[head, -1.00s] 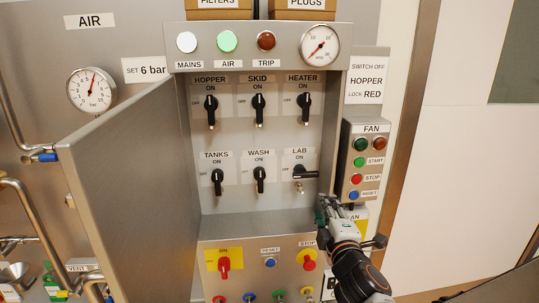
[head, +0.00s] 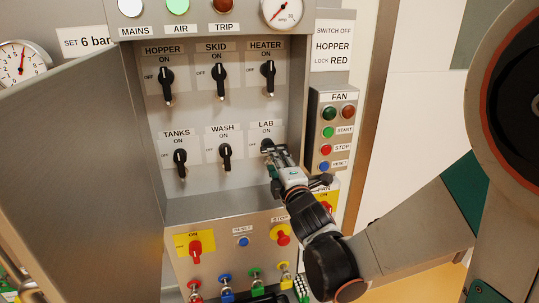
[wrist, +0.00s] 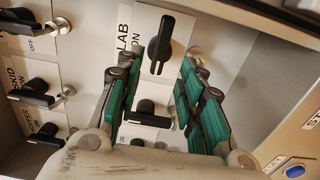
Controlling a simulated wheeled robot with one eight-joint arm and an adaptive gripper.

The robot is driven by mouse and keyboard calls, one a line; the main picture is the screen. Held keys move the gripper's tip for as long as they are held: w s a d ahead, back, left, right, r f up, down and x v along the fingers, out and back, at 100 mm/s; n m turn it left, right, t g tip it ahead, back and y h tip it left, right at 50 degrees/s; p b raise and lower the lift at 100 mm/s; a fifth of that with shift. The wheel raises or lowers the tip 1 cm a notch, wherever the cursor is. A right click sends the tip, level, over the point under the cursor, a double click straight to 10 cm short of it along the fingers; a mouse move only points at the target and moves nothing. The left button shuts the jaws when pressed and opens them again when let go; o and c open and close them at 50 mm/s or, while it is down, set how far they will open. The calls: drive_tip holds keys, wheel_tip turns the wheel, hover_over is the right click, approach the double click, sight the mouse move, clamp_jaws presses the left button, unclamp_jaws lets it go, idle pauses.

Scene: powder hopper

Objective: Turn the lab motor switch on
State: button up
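The LAB switch (head: 266,143) is a black rotary knob on the panel's lower row, under its LAB ON label (head: 266,129). In the wrist view its black handle (wrist: 161,44) lies crosswise to the neighbouring handles, so it is turned sideways rather than upright. My gripper (head: 277,151) is at this switch and hides part of the handle in the head view. In the wrist view the green-padded fingers (wrist: 160,68) are spread, one on each side of the handle, with gaps visible. I cannot tell how far the tips are from the panel.
The WASH switch (head: 225,152) and TANKS switch (head: 180,158) stand left of LAB; the HEATER switch (head: 268,76) is above. The FAN box (head: 333,134) is close on the right. An open cabinet door (head: 85,180) stands at the left. Buttons and a STOP knob (head: 283,236) lie below.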

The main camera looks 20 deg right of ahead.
sight(270, 147)
drive_tip(key=w+b, duration=0.1)
drive_tip(key=w, duration=0.7)
drive_tip(key=c, duration=0.7)
